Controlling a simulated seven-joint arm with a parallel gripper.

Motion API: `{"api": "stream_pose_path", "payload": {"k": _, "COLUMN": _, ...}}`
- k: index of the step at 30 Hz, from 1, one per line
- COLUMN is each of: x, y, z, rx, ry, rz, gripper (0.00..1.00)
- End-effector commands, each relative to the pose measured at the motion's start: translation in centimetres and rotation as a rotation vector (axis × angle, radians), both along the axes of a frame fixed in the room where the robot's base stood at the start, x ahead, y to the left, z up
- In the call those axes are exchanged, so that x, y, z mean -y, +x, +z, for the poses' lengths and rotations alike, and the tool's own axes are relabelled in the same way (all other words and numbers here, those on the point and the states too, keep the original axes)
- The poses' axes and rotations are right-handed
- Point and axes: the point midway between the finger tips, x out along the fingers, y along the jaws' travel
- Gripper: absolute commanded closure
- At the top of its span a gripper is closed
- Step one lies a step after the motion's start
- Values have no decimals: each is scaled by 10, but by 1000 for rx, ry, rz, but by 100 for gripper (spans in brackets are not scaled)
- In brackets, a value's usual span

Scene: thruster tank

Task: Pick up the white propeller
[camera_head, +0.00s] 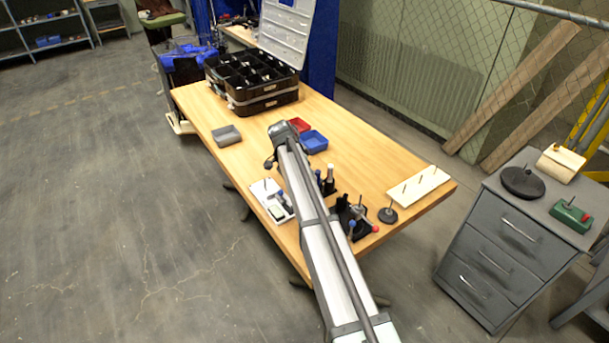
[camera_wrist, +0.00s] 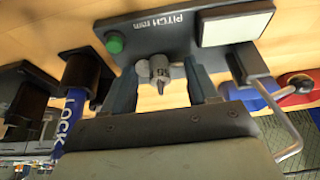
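In the wrist view, a small pale grey-white propeller (camera_wrist: 158,69) with dark marking on its hub sits beside a dark grey device (camera_wrist: 160,30) labelled "PITCH mm". The device has a green button (camera_wrist: 114,44) and a white panel (camera_wrist: 236,28). My gripper (camera_wrist: 160,82) is open, with one dark finger on each side of the propeller. Gaps show between the fingers and the propeller, and nothing is gripped. I cannot tell how the propeller is supported. In the head view, my arm hides the gripper, and I cannot make out the propeller.
A blue "LOCK" post (camera_wrist: 72,115) stands left of the gripper.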

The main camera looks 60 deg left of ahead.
Motion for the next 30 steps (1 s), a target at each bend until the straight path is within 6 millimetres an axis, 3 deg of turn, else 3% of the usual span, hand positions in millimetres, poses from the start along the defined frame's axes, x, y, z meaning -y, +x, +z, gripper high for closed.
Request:
{"api": "stream_pose_path", "payload": {"k": 9, "x": 0, "y": 0, "z": 0, "rx": 0, "ry": 0, "rz": 0, "gripper": 72}}
{"api": "stream_pose_path", "payload": {"k": 17, "x": 0, "y": 0, "z": 2, "rx": 0, "ry": 0, "rz": 0, "gripper": 72}}
{"api": "stream_pose_path", "payload": {"k": 23, "x": 0, "y": 0, "z": 24, "rx": 0, "ry": 1, "rz": 0, "gripper": 72}}
{"api": "stream_pose_path", "payload": {"k": 30, "x": -1, "y": 0, "z": 67, "rx": 0, "ry": 2, "rz": 0, "gripper": 72}}
